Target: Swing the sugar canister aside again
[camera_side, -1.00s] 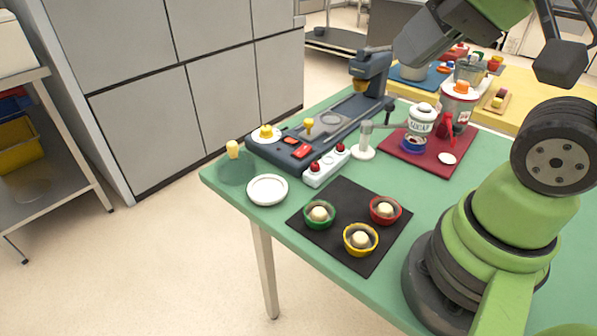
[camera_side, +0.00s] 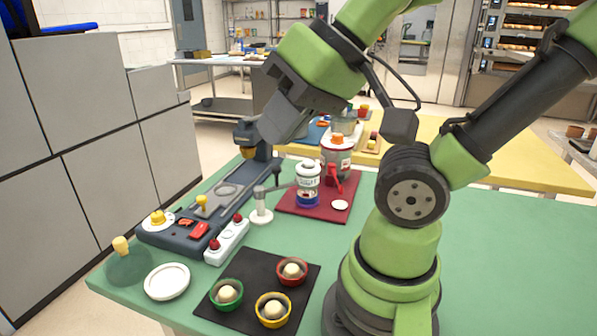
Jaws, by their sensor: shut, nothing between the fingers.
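The sugar canister (camera_side: 308,177) is white with a grey-white lid and a label. It is upright over the dark red mat (camera_side: 325,207), with a blue band at its bottom. A thin arm links it to a pale upright post (camera_side: 261,203) on its left. My gripper (camera_side: 272,134) is shut and empty, up above the far end of the dark machine, higher than the canister and to its left. It appears clear of the canister; its fingertips are hard to make out.
A jar with an orange lid (camera_side: 337,158) and a red-handled item stand just behind the canister. A white disc (camera_side: 340,205) lies on the mat. The dark machine (camera_side: 215,205) lies left. Three bowls (camera_side: 273,309) sit on a black mat in front. The green table is free at right.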

